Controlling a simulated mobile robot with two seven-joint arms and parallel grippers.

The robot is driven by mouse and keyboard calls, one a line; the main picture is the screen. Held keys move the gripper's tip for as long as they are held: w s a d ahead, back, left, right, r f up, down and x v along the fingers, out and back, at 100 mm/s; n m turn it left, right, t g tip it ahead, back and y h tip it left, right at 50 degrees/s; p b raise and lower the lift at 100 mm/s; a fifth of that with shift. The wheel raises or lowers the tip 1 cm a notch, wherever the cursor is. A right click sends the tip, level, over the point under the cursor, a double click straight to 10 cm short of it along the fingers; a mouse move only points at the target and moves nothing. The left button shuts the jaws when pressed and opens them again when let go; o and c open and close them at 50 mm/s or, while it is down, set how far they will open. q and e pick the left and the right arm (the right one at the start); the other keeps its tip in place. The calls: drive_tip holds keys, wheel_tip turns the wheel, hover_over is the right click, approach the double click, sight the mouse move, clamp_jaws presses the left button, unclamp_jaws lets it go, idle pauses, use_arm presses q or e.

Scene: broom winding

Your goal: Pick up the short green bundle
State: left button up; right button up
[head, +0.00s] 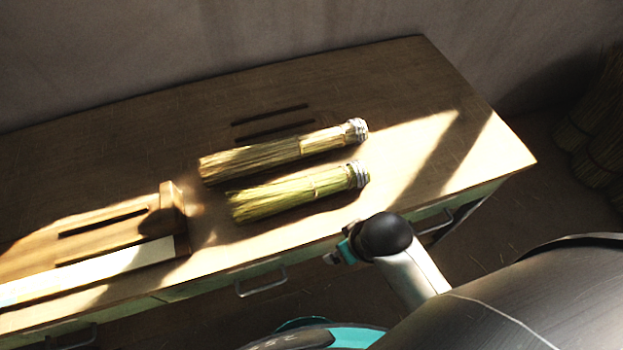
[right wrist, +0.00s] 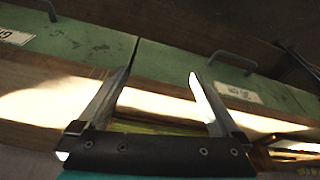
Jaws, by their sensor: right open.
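The short green bundle (head: 290,196) lies on the workbench near its front edge, with a pale binding at its right end. A longer straw-coloured bundle (head: 270,157) lies just behind it, roughly parallel. My right gripper (right wrist: 160,76) is open, its two fingers apart and nothing gripped between them. A yellow-green strip, apparently the green bundle (right wrist: 160,128), shows between the finger bases in the right wrist view, mostly hidden by the gripper body. In the head view my right wrist is at the bench's front edge, to the right of and in front of the green bundle. My left gripper is out of view.
The workbench (head: 380,85) has slots behind the bundles. A wooden fixture (head: 172,215) with a pale strip stands at the left. Green drawer fronts with handles (head: 262,281) run along the bench front. Bare bench top lies right of the bundles.

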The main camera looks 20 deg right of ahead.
drive_tip(key=w+a+r+n, duration=0.1)
drive_tip(key=w+a+r, duration=0.1)
drive_tip(key=w+a+r+n+y, duration=0.1)
drive_tip(key=a+r, duration=0.1)
drive_tip(key=w+a+r+n, duration=0.2)
drive_tip(key=shift+w+r+y+p, duration=0.35)
drive_tip(key=shift+y+p, duration=0.05)
drive_tip(key=w+a+r+n+g, duration=0.1)
drive_tip(key=w+a+r+n, duration=0.2)
drive_tip(key=w+n, duration=0.15)
drive_tip(key=n+g+h+p, duration=0.1)
drive_tip(key=n+g+h, duration=0.1)
drive_tip(key=n, duration=0.5)
approach(309, 183)
wheel_tip(309, 183, down, 11)
drive_tip(key=b, duration=0.2)
drive_tip(key=shift+w+a+f+b, duration=0.1)
drive_tip(key=shift+w+b, duration=0.05)
drive_tip(key=shift+b, duration=0.25)
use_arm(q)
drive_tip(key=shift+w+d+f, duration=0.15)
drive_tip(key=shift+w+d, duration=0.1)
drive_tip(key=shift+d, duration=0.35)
use_arm(e)
drive_tip(key=c, duration=1.5)
